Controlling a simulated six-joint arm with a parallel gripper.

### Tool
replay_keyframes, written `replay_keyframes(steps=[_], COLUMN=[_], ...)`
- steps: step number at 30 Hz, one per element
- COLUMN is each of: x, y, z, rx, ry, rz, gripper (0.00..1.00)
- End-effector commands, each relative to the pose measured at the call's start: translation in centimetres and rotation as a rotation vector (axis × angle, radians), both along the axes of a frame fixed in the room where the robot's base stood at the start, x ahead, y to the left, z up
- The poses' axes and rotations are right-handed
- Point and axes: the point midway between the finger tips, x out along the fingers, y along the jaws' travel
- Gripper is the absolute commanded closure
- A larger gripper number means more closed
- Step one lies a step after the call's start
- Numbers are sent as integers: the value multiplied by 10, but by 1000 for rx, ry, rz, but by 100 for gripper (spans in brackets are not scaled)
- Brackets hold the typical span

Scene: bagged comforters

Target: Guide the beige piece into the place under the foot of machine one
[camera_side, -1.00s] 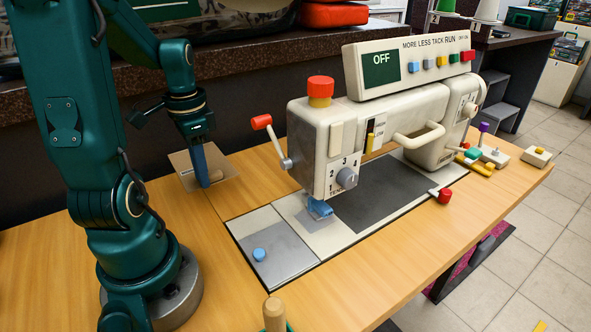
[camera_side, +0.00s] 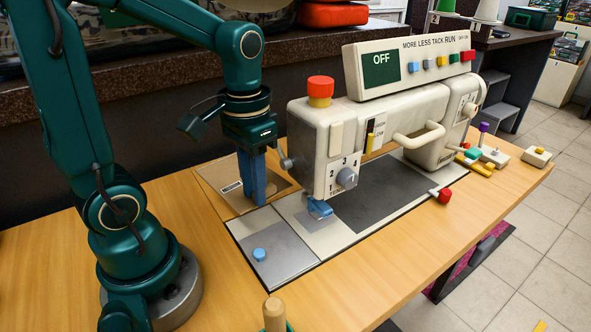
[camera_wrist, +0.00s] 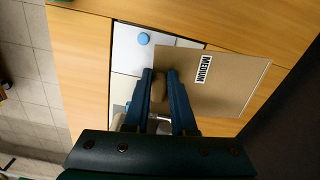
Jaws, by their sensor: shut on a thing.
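The beige piece (camera_side: 222,181) is a flat sheet, seen left of the sewing machine. Its "MEDIUM" label and surface also show in the wrist view (camera_wrist: 228,95). My gripper (camera_side: 252,200) is shut on the sheet's tan knob (camera_wrist: 158,90), with blue fingers on both sides of it. Machine one (camera_side: 325,145) stands to the right of my gripper. Its blue foot (camera_side: 319,208) is low at the front of the head, right of the sheet and apart from it. Part of the sheet is hidden behind my fingers. I cannot tell its exact height above the table.
A grey plate with a blue button (camera_side: 259,254) lies in front of the sheet. The button also shows in the wrist view (camera_wrist: 143,39). The machine head stands close to the right of my gripper. A wooden peg (camera_side: 274,314) is at the table's front edge.

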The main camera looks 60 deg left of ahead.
Motion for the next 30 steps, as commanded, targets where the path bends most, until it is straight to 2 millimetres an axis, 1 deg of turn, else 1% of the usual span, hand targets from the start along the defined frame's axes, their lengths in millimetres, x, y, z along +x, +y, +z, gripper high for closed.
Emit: replay_keyframes(steps=[1,8,12,17,24,30], x=[0,-7,1,6,36,55], y=[-10,-52,-74,-101,-146,-176], z=[0,2,2,5,5,8], rx=[0,0,0,0,1,0], ry=[0,-1,0,0,0,0], rz=[-1,48,159,284,339,384], gripper=[100,100,100,100,100,100])
